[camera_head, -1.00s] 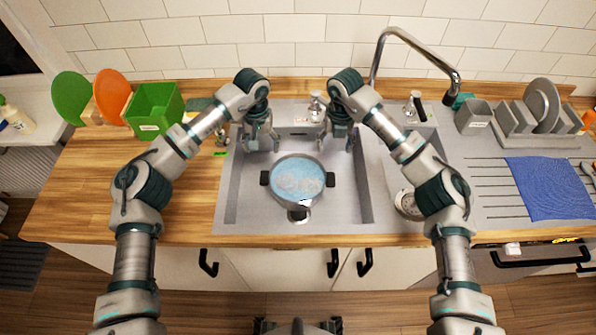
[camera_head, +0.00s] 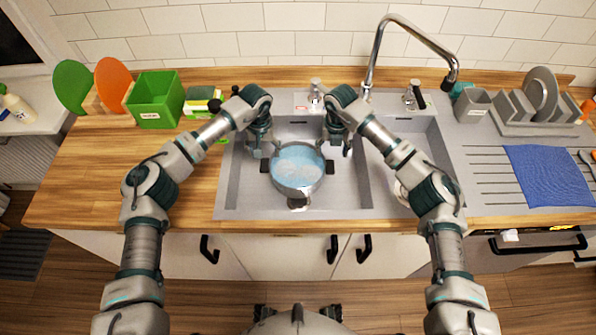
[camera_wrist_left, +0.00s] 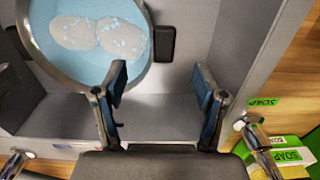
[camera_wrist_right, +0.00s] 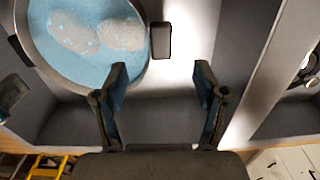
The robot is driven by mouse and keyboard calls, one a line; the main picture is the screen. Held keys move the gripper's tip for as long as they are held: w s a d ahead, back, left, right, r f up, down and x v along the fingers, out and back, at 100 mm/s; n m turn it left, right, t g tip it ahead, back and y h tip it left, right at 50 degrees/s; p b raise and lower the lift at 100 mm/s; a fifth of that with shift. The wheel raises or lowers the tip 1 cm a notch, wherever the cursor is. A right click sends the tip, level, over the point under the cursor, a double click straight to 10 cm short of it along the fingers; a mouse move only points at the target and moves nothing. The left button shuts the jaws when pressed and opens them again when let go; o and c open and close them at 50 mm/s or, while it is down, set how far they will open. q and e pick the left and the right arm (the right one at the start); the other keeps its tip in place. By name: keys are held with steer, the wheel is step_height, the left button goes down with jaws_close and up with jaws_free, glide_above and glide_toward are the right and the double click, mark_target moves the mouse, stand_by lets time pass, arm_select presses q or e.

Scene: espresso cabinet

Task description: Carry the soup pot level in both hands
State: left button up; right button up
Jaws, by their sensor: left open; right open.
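The soup pot (camera_head: 297,170), round with light blue contents and pale foam patches, stands in the left sink basin. It has dark side handles. My left gripper (camera_head: 263,148) is open at the pot's left side. In the left wrist view its fingers (camera_wrist_left: 160,85) point toward a dark handle (camera_wrist_left: 164,43), apart from it. My right gripper (camera_head: 338,150) is open at the pot's right side. In the right wrist view its fingers (camera_wrist_right: 160,85) stand short of the other handle (camera_wrist_right: 161,41). Neither gripper holds anything.
The sink basin (camera_head: 345,199) walls surround the pot closely. A tall chrome faucet (camera_head: 375,58) rises behind, to the right. A green bin (camera_head: 157,101) stands on the counter at left. A dish rack (camera_head: 520,120) and blue cloth (camera_head: 548,174) lie at right.

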mark_target(266, 165)
arm_select(q)
step_height(266, 165, down, 8)
steer(key=shift+a+r, duration=0.1)
steer(key=shift+r, duration=0.1)
arm_select(e)
steer(key=f, duration=0.7)
steer(key=shift+a+f, duration=0.2)
steer(key=shift+f, duration=0.05)
arm_select(q)
steer(key=shift+f, duration=0.65)
arm_select(e)
steer(key=shift+f, duration=0.7)
arm_select(q)
jaws_close()
arm_select(e)
jaws_close()
steer(key=shift+r, duration=0.1)
